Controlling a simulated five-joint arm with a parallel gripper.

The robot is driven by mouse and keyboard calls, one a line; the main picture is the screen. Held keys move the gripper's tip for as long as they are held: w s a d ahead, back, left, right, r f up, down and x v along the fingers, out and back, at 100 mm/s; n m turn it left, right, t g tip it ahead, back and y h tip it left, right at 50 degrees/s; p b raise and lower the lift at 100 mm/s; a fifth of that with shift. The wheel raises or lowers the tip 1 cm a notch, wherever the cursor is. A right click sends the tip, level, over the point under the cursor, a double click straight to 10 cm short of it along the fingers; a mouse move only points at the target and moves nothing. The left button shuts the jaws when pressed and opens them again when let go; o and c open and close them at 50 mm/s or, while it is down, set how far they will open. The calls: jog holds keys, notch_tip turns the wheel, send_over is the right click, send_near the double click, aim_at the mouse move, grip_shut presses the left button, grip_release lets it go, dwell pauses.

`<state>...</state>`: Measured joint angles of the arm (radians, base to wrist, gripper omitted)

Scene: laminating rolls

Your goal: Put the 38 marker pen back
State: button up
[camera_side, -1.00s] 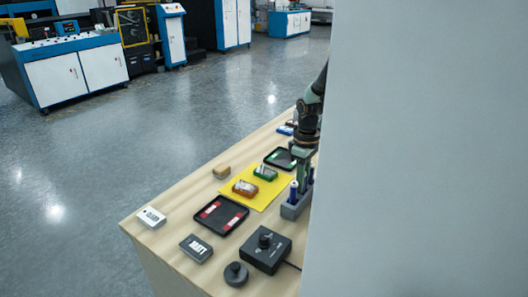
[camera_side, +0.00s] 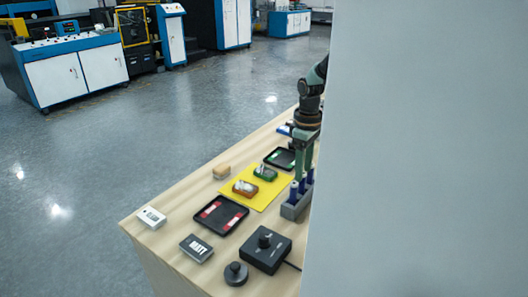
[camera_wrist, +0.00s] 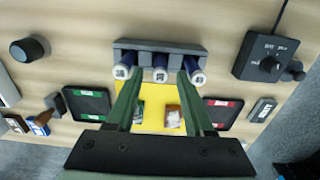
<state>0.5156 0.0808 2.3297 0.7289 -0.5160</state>
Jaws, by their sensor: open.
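Three dark blue marker pens with white, printed ends stand in a grey rack (camera_wrist: 160,47): a left pen (camera_wrist: 124,68), a middle pen (camera_wrist: 160,70) and a right pen (camera_wrist: 194,72). The end marks are too small to read surely, so I cannot tell which is the 38 pen. In the wrist view my gripper (camera_wrist: 158,80) is open, its green fingers on either side of the middle pen and apart from each other. In the side view my gripper (camera_side: 303,172) is down at the rack (camera_side: 290,211), partly cut off by the grey wall.
Black trays (camera_side: 221,214) flank the mat. A black knob box (camera_side: 266,249) stands near the front. The grey wall hides the right side.

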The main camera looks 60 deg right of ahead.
notch_tip(320, 180, up, 7)
jog(key=shift+a+r, duration=0.1)
jog(key=shift+r, duration=0.1)
jog(key=w+a+r+t, duration=0.1)
jog(key=a+r+t, duration=0.1)
jog(key=a+r, duration=0.2)
jog(key=w+a+r+t, duration=0.1)
jog(key=a+r+t, duration=0.2)
jog(key=a, duration=0.8)
jog(key=shift+r+t, duration=0.3)
jog(key=shift+r, duration=0.2)
